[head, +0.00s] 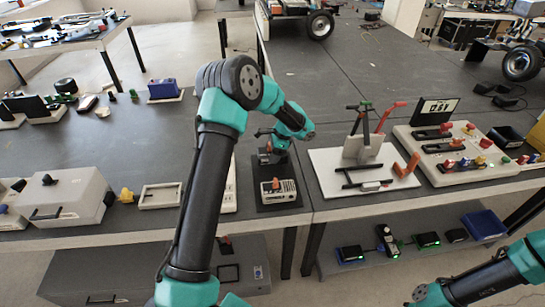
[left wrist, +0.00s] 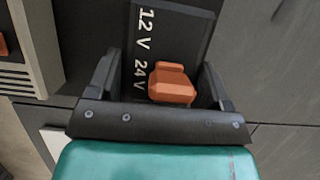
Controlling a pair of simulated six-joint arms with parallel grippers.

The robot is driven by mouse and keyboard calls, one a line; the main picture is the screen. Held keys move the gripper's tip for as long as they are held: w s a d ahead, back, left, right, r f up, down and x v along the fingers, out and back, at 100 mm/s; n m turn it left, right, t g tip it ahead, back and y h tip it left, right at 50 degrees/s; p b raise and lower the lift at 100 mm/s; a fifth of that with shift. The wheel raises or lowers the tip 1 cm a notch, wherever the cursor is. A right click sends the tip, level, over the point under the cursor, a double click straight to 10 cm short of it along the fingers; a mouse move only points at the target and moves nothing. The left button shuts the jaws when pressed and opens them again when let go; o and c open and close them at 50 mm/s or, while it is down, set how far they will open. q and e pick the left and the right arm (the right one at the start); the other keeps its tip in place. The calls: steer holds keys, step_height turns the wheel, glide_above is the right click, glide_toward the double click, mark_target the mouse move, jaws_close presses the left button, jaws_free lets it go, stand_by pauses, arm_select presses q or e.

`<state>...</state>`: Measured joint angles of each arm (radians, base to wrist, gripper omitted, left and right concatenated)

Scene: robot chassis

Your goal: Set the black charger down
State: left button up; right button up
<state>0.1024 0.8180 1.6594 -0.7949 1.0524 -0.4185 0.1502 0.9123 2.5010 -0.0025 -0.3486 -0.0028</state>
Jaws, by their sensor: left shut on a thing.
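The black charger (left wrist: 172,50) lies between the fingers of my left gripper (left wrist: 158,88) in the left wrist view. It has a dark face with white "12 V" and "24 V" lettering and an orange piece on it. My left gripper is shut on it. In the head view my left gripper (head: 271,146) is over the near edge of the left table, just behind a pale device on a dark base; the charger is hard to tell from the dark gripper there. My right gripper is out of view; only part of the right arm shows at lower right.
The pale device (head: 278,191) stands close to my gripper. A white board (head: 325,172) with a black stand and red-handled tools is to the right. A grey case (head: 62,198) and pale frame (head: 160,196) are left. The far middle of the table is clear.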

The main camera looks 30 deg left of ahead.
arm_select(q)
steer(key=shift+f, duration=1.2)
steer(key=shift+f, duration=0.1)
steer(key=o, duration=1.2)
steer(key=v, duration=1.2)
steer(key=shift+d, duration=0.1)
